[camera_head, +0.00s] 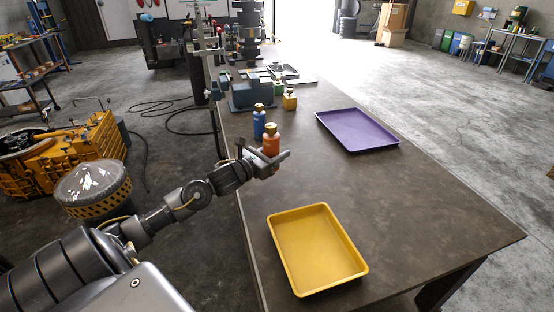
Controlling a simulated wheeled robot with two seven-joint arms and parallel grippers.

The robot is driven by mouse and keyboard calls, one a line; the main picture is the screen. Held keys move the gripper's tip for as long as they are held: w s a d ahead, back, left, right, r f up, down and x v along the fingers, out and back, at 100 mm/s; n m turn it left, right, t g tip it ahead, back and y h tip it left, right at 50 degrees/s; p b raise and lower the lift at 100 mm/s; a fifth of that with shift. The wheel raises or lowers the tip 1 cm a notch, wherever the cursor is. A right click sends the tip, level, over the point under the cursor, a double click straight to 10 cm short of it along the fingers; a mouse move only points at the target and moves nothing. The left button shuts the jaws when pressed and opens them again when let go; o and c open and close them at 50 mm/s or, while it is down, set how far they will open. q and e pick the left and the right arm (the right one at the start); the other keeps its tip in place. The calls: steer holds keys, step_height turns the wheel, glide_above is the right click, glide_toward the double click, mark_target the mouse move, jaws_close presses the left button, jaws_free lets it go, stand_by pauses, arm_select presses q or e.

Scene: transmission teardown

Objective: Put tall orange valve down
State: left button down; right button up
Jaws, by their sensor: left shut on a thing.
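The tall orange valve (271,141) is upright between the fingers of my left gripper (274,158), near the left edge of the workbench. The gripper is shut on it and hides its lower part, so I cannot tell whether its base touches the bench. A blue valve (259,121) with a gold top stands just behind it. My right gripper is not in view.
A yellow tray (364,268) lies empty at the near part of the workbench (440,215). A purple tray (393,145) lies empty farther back. A short gold valve (290,99) and a blue-grey machine (250,93) stand behind the blue valve. The bench between the trays is clear.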

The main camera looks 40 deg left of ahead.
arm_select(q)
steer(key=shift+w+a+f, duration=0.4)
steer(key=shift+w+f, duration=0.35)
steer(key=shift+f, duration=0.1)
steer(key=f+p, duration=0.2)
steer(key=shift+w+f, duration=0.2)
steer(key=shift+f, duration=0.55)
steer(key=shift+f, duration=0.1)
steer(key=c, duration=0.7)
jaws_free()
steer(key=shift+s, duration=0.1)
steer(key=shift+c, duration=0.2)
steer(key=shift+s, duration=0.1)
steer(key=s+b, duration=0.1)
steer(key=s, duration=0.2)
steer(key=s+a+b, duration=0.1)
steer(key=s, duration=0.6)
steer(key=shift+a+f+b, duration=0.15)
steer(key=shift+a+b, duration=0.05)
steer(key=shift+b, duration=0.2)
steer(key=shift+s+a, duration=0.1)
steer(key=shift+s, duration=0.75)
